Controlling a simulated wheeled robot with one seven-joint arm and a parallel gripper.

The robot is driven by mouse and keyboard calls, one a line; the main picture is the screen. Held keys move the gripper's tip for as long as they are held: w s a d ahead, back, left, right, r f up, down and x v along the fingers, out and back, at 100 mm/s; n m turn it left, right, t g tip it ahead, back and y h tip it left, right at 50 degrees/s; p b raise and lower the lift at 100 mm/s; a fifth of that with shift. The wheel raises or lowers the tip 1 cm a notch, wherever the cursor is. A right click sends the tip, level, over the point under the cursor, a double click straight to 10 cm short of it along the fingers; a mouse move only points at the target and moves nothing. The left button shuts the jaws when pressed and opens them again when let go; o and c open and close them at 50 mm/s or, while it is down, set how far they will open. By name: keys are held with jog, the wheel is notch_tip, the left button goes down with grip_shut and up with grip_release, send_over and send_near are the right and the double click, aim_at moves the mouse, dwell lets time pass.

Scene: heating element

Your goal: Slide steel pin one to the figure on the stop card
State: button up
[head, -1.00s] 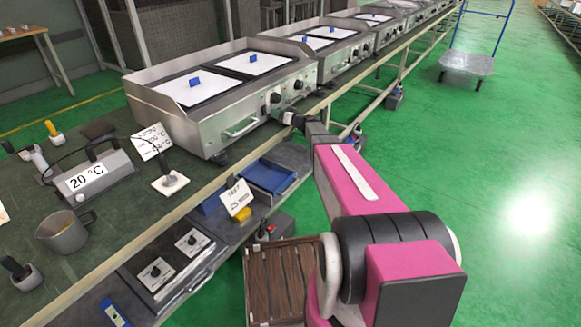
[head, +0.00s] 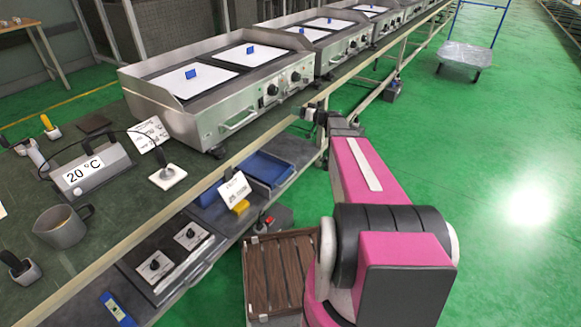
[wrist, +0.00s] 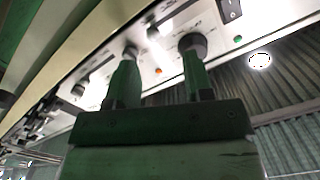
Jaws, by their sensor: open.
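My gripper (head: 318,114) is in front of the nearest griddle (head: 225,105), beside its control panel. In the wrist view my gripper (wrist: 161,80) has its two fingers apart, with nothing held between them. Dark knobs on the panel, one at the right (wrist: 192,42), lie just beyond the fingertips. A white printed card (head: 149,133) stands on the bench left of the griddle. Another white card (head: 234,189) stands on the lower shelf. Their print is too small to read surely, so I cannot tell which is the stop card. I cannot make out steel pin one.
A grey box labelled 20 °C (head: 91,171), a metal jug (head: 62,227) and a white block with a dark handle (head: 167,176) are on the bench. A blue tray (head: 266,170) is on the lower shelf. The green floor at right is clear near me.

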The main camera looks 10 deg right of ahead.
jog(key=s+a+f+g+h, duration=0.1)
jog(key=s+a+f+g, duration=0.25)
jog(key=s, duration=0.25)
jog(key=s+a+f+g+h, duration=0.2)
jog(key=s+a+g, duration=0.1)
jog(key=s+a, duration=0.25)
jog(key=s+f+m+g+h, duration=0.2)
jog(key=s+f+g+h, duration=0.2)
jog(key=s, duration=1.1)
jog(key=shift+d+m+h, duration=0.2)
jog(key=shift+m+h, duration=0.2)
jog(key=shift+h, duration=0.5)
jog(key=shift+w, duration=0.1)
